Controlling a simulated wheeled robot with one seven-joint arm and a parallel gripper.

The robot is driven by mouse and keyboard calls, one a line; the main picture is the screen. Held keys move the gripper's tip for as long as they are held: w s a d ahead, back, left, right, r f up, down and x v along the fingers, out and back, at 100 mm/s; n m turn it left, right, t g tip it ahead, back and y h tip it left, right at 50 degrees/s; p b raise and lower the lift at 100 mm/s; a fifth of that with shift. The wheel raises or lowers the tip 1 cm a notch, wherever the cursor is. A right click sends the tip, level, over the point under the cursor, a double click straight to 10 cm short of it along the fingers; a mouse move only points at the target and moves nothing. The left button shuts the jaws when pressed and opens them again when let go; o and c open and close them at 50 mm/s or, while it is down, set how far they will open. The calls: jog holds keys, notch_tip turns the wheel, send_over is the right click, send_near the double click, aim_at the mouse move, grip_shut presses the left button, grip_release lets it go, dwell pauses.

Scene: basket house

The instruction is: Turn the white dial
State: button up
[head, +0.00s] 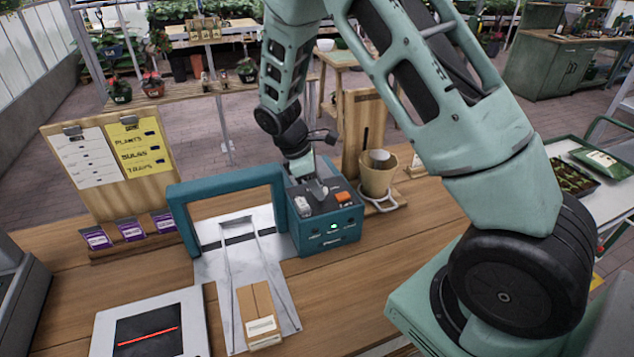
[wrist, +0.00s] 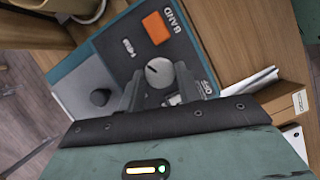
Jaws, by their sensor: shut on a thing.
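The white dial (wrist: 159,72) is a round knob with a dark pointer line on the dark top panel of a teal machine (head: 328,236). In the wrist view my gripper (wrist: 160,84) has one finger on each side of the dial and is shut on it. In the head view my gripper (head: 316,190) reaches down onto the panel from above and hides most of the dial.
A teal arch (head: 225,190) stands left of the machine over a metal chute with a cardboard box (head: 258,315). A pot (head: 378,178) on a wooden stand is just right of the machine. A scanner plate (head: 150,325) lies at front left.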

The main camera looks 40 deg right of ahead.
jog(key=shift+w+m, duration=0.1)
jog(key=shift+m, duration=0.5)
jog(key=shift+y, duration=0.3)
jog(key=o, duration=1)
jog(key=shift+c, duration=0.2)
jog(key=shift+r, duration=0.1)
jog(key=b+v, duration=0.4)
jog(key=v, duration=1.3)
jog(key=shift+w, duration=0.3)
jog(key=shift+a, duration=0.15)
